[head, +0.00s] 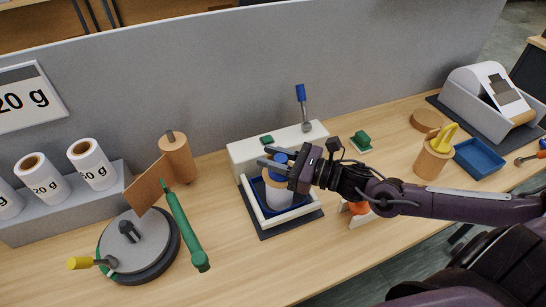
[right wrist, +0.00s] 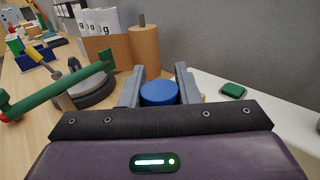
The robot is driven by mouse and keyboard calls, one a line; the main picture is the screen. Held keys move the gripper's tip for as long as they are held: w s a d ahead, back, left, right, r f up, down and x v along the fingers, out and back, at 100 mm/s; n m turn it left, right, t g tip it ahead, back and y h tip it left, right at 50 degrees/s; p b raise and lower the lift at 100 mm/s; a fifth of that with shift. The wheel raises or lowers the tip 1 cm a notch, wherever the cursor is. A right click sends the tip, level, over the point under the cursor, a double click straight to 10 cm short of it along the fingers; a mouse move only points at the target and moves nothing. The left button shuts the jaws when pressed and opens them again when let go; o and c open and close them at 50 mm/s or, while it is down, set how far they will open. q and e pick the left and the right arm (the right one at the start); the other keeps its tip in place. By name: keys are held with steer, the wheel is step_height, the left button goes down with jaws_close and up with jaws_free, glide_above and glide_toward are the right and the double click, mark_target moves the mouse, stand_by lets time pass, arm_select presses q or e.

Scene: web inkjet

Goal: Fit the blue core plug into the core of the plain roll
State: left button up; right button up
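The blue core plug (right wrist: 160,92) sits between the two fingers of my right gripper (right wrist: 160,88), which appear to touch it on both sides. In the head view the right gripper (head: 272,159) is above the plain roll (head: 279,196), and the blue plug (head: 281,157) shows between its fingers. The pale roll stands upright in a white-framed holder (head: 296,215) with a blue inside. The gripper partly hides the roll's top, so I cannot tell whether the plug touches the core. My left gripper is not in view.
A white block (head: 247,156) with a blue-handled lever (head: 302,105) stands behind the holder. At left are a round turntable (head: 138,262), a green bar (head: 187,228) and a tan roll (head: 177,158). A cup of yellow tools (head: 433,158) and a blue tray (head: 479,158) are at right.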

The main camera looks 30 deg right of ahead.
steer(key=o, duration=0.4)
steer(key=shift+f, duration=0.25)
steer(key=shift+o, duration=0.2)
steer(key=shift+s, duration=0.1)
